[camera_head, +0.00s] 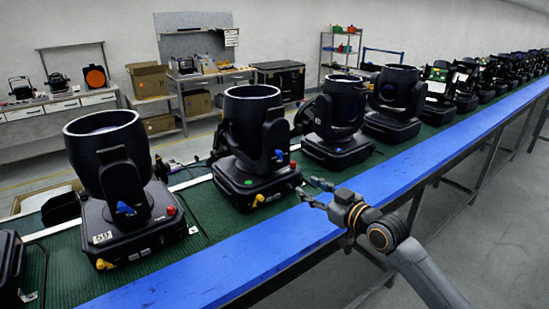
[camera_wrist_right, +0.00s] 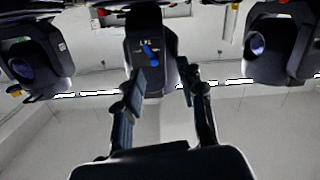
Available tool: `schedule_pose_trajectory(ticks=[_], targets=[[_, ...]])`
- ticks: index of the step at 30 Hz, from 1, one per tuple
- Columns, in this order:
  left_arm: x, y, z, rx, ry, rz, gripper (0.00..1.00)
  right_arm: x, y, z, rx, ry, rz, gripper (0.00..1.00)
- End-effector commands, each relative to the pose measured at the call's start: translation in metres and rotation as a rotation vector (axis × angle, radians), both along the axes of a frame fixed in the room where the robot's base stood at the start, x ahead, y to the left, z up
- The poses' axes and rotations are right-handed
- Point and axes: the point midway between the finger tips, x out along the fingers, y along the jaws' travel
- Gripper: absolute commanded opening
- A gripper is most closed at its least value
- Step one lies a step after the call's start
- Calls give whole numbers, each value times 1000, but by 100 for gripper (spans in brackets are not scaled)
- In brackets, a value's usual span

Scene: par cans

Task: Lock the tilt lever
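Black moving-head lights stand in a row on the green belt. The middle light (camera_head: 252,130) has a blue tilt lever (camera_head: 279,153) on its yoke arm, with a red knob (camera_head: 293,166) and a yellow knob (camera_head: 258,199) on its base. My right gripper (camera_head: 312,190) is in front of this light, to the right of its base, over the blue rail, empty. In the right wrist view, a blue lever (camera_wrist_right: 150,52) shows beyond the spread fingers (camera_wrist_right: 163,82), nearer the left finger; I see no contact. My left gripper is out of view.
The near-left light (camera_head: 120,180) and another light (camera_head: 338,120) flank the middle one. A blue rail (camera_head: 270,244) runs along the belt's near edge. Benches, boxes and a shelf stand behind. The floor at the right is clear.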

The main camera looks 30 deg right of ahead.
Motion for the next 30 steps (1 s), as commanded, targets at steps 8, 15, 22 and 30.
schedule_pose_trajectory(ticks=[8,15,22,30], targets=[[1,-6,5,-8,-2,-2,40,16,-16,33,8,-80,-15,39],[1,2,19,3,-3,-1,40,54,-13,34,9,-80,-16,39],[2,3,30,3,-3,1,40,96,-9,33,9,-77,-16,39],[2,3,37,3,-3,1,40,133,-6,30,7,-76,-15,39]])
